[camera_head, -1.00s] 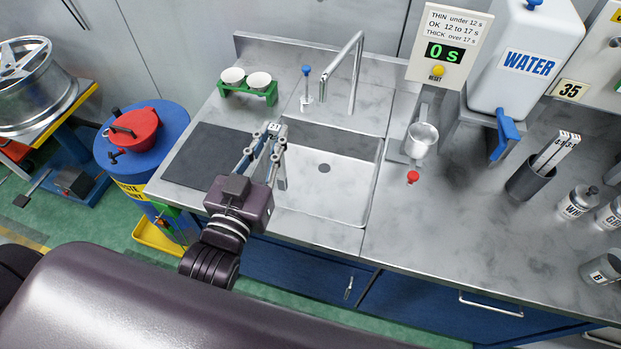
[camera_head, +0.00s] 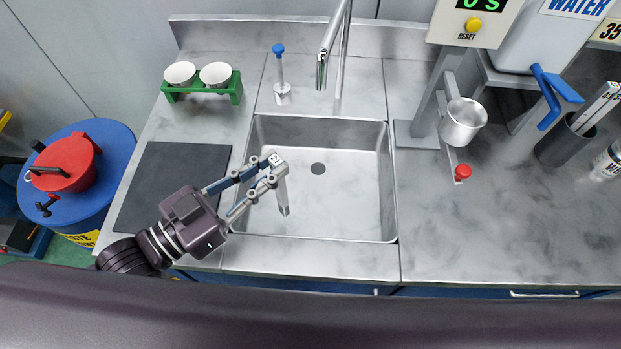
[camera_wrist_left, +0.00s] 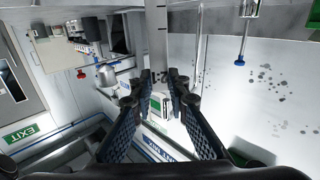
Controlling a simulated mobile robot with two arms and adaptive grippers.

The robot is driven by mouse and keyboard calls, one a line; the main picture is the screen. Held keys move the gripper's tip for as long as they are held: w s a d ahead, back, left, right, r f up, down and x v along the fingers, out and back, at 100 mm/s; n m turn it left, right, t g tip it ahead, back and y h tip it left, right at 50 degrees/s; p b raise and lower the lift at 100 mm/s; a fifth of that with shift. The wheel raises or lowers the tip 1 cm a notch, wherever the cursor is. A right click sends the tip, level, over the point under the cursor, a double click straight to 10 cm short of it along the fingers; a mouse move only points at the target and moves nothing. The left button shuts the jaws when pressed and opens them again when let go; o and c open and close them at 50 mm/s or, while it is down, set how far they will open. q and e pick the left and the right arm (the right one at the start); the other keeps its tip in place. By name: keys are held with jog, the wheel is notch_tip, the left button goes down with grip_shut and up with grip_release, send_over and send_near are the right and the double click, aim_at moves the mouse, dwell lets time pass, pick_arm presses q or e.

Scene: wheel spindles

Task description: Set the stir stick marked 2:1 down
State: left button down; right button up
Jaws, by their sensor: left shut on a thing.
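My left gripper (camera_head: 271,170) is shut on the stir stick (camera_head: 283,196) and holds it over the left part of the sink (camera_head: 345,205). The stick is a pale, flat strip. Its lower part hangs down from the fingertips, and I cannot tell whether its end touches the sink. In the left wrist view the stick (camera_wrist_left: 156,38) stands between the dark fingers (camera_wrist_left: 158,98), with a partly covered mark that looks like 2:1. A dark mat (camera_head: 172,190) lies empty on the counter left of the sink. My right gripper is not in view.
A green rack (camera_head: 203,89) with two white cups stands at the back left. A pump with a blue knob (camera_head: 278,49) and a tap (camera_head: 333,50) stand behind the sink. A metal cup (camera_head: 462,122) and a dark holder with sticks (camera_head: 565,145) are right. The front right counter is clear.

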pick_arm(q)
jog(key=shift+w+d, duration=0.2)
jog(key=shift+w, duration=0.05)
jog(key=f+p+x, duration=0.1)
jog(key=x, duration=0.7)
jog(key=f+p+x, duration=0.2)
jog(key=x, duration=0.7)
jog(key=shift+d+f+p, duration=0.25)
jog(key=shift+f+p, duration=0.05)
jog(key=shift+f, duration=0.05)
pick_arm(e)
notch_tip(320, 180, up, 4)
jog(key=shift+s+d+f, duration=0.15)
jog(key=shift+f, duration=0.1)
pick_arm(q)
jog(key=shift+s, duration=0.1)
jog(key=shift+f, duration=0.1)
jog(key=c, duration=1.9)
grip_release()
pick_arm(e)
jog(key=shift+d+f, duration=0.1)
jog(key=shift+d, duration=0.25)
